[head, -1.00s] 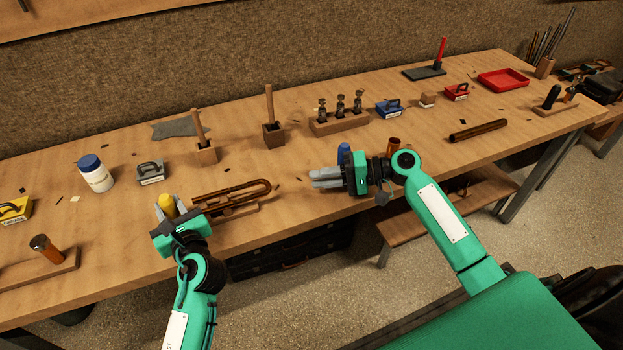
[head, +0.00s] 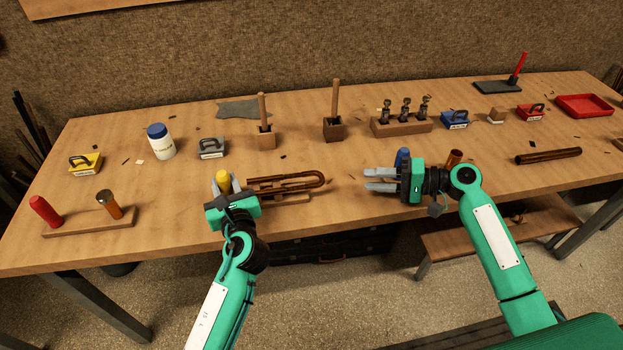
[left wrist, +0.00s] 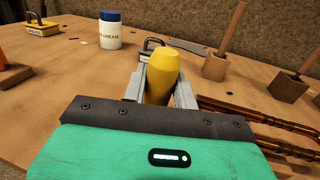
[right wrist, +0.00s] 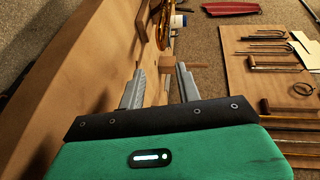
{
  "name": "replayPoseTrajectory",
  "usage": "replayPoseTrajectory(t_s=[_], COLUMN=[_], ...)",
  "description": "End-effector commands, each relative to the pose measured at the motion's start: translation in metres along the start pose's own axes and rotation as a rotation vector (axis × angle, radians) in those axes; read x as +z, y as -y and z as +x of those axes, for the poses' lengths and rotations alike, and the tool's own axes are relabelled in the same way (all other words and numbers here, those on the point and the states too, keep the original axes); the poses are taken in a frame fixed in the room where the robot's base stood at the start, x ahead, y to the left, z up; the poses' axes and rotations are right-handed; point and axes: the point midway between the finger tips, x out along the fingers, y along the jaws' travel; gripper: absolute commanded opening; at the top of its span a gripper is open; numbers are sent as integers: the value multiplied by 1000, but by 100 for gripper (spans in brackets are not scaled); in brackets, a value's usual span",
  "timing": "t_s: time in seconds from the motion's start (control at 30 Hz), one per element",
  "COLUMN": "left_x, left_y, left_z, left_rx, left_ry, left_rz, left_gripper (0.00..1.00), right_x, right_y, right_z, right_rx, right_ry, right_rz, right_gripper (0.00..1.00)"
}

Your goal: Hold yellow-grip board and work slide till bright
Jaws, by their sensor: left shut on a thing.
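The yellow grip (head: 223,180) stands upright at the left end of the slide board (head: 292,200). My left gripper (head: 222,189) is shut on this grip, which shows between its fingers in the left wrist view (left wrist: 161,76). The slide (head: 290,182), a long U of brown, dull brass tubes, lies along the board with its bend to the right. Its tubes also show in the left wrist view (left wrist: 265,130). My right gripper (head: 367,180) is open and empty, to the right of the bend and apart from it. Its fingers stand apart in the right wrist view (right wrist: 159,75).
A blue grip (head: 403,154) and a copper-coloured cup (head: 453,157) stand close to my right gripper. Behind are a grey block (head: 211,148), a white jar (head: 161,143) and two wooden holders with sticks (head: 333,128).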

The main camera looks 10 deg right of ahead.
Motion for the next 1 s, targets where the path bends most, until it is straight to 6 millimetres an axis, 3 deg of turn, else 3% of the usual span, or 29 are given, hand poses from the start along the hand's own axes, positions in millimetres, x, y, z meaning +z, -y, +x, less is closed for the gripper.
replayPoseTrajectory(t_s=[0.37,0.8,1.0], left_x=[0,0,0], left_y=[0,0,0], left_z=[0,0,0], left_rx=[-1,-1,0], left_ry=[0,0,0], left_rz=[0,0,0], left_gripper=[6,6,6], right_x=[0,0,0], right_y=[0,1,0], right_z=[28,110,129], right_rx=[-2,-2,0], right_ry=[-1,-1,-1], right_rz=[1,1,1], right_gripper=[34,34,34])
